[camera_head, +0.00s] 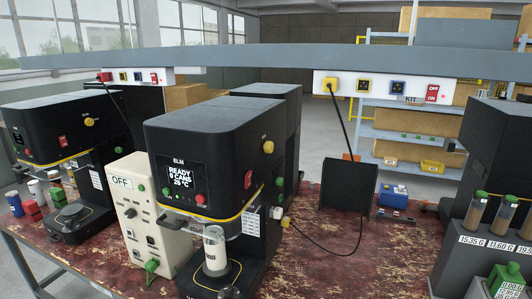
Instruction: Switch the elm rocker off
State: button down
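The elm machine (205,130) is a black seamer in the middle, with ELM printed above its lit display (181,175) reading READY, 0 CANS and 25 °C. A small red rocker (248,191) sits on its right side, above the yellow trim line; its position is too small to tell. A yellow knob (268,147) is higher on that side. A green button (166,191) and a red button (200,199) flank the display's lower edge. A pale can (214,246) stands upright on the elm's lower plate. My gripper is not in view.
A similar black machine (55,125) with a red rocker stands left. A cream box (134,205) marked OFF stands between them. An overhead rail carries outlet strips, one with a red KIT switch (433,93). A black cable hangs right of the elm. Jars stand far right.

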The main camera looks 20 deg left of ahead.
aim_at(248, 177)
jog(key=i+j+z, duration=0.1)
jog(key=i+j, duration=0.6)
jog(key=j, duration=0.15)
